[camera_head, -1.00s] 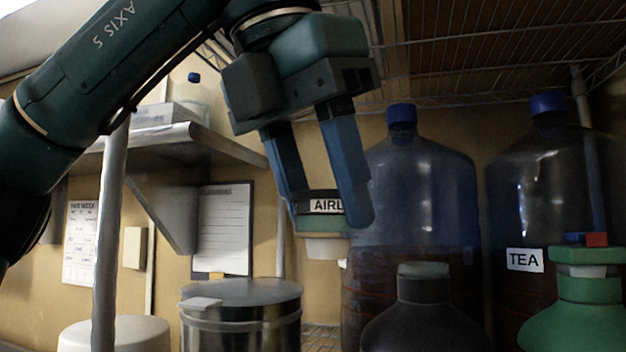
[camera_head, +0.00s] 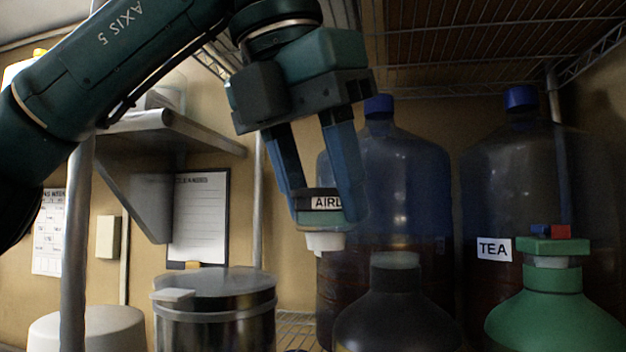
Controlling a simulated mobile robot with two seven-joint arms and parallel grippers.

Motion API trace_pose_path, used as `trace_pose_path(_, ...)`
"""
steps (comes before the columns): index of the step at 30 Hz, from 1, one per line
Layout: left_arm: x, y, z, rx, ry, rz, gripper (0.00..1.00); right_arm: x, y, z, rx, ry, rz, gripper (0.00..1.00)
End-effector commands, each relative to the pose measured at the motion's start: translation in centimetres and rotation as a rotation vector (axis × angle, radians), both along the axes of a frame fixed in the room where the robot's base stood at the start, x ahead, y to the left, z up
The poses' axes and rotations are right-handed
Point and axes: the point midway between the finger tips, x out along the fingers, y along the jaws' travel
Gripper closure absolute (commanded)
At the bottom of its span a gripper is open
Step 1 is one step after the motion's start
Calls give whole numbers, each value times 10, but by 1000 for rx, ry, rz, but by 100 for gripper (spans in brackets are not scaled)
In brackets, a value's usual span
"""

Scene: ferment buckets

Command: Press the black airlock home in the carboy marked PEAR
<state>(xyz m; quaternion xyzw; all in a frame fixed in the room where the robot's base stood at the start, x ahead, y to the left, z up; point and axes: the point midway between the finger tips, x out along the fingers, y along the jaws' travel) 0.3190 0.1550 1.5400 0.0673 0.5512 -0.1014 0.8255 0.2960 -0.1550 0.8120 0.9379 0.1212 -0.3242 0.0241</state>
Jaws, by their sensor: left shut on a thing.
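My left gripper (camera_head: 328,216) is shut on the airlock (camera_head: 323,242), which has a black upper band, a label reading "AIRL", a pale green body and a white stopper below. It hangs upright in the air. A dark grey carboy (camera_head: 396,315) with a bare neck stands in front, below and to the right of the airlock, apart from it. No PEAR label shows, so I cannot tell if this is the PEAR carboy. My right gripper is not in view.
A green carboy (camera_head: 553,320) with a green-topped fitting stands at right. Behind are a large blue-capped bottle (camera_head: 385,190) and another labelled TEA (camera_head: 510,180). A steel pot (camera_head: 215,315) stands left of the dark carboy. A wire shelf (camera_head: 480,45) is overhead.

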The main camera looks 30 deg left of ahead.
Motion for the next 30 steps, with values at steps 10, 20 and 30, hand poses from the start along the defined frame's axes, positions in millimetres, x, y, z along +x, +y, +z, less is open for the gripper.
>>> trace_pose_path(10, 10, -3, -1, 1, 1, -1, 81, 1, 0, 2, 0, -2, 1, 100)
trace_pose_path(20, 20, -5, -2, 1, 1, -2, 81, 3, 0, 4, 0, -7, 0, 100)
trace_pose_path(30, 30, -8, -3, 1, 1, -1, 81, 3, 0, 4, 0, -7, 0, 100)
